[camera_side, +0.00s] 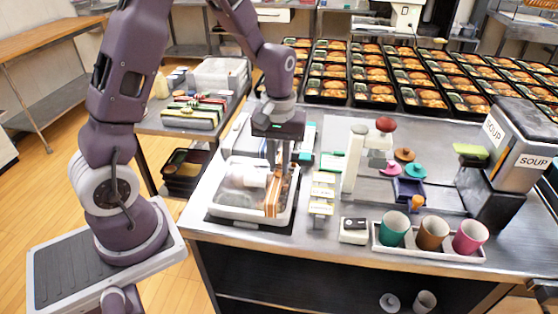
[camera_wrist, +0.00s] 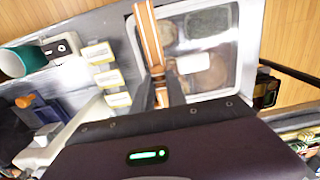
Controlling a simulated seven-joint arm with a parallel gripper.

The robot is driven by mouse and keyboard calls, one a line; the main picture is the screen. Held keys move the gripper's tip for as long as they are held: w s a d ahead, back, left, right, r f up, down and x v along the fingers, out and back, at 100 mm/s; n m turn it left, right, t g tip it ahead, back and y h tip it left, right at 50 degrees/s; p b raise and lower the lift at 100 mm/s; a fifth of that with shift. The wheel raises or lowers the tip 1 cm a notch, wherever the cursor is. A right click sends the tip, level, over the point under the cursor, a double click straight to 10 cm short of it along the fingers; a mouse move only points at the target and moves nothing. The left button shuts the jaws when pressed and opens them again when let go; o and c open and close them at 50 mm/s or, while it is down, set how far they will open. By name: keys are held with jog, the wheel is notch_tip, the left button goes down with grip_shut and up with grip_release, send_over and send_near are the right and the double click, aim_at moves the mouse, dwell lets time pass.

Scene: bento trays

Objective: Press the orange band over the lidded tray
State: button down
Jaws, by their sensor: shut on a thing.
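The lidded tray (camera_side: 227,219) sits near the front left of the steel table, with a clear lid over blurred food. It also shows in the wrist view (camera_wrist: 241,50). The orange band (camera_side: 272,197) is a striped orange and white strip at the tray's right part. In the wrist view the orange band (camera_wrist: 150,38) runs along the tray's left edge. My gripper (camera_side: 284,172) points down over the tray's right side. In the wrist view my gripper (camera_wrist: 160,92) is shut on the band's near end. I cannot tell whether the band touches the lid.
Small stacked yellow-labelled boxes (camera_side: 321,197) stand just right of the tray. A cup tray (camera_side: 430,249) holds green, brown and pink cups. A soup dispenser (camera_side: 518,150) stands at the right. Rows of filled bento trays (camera_side: 380,75) fill the back.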

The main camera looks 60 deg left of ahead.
jog(key=shift+f, duration=0.1)
jog(key=shift+f, duration=1.45)
jog(key=shift+f, duration=0.1)
jog(key=c, duration=0.7)
grip_release()
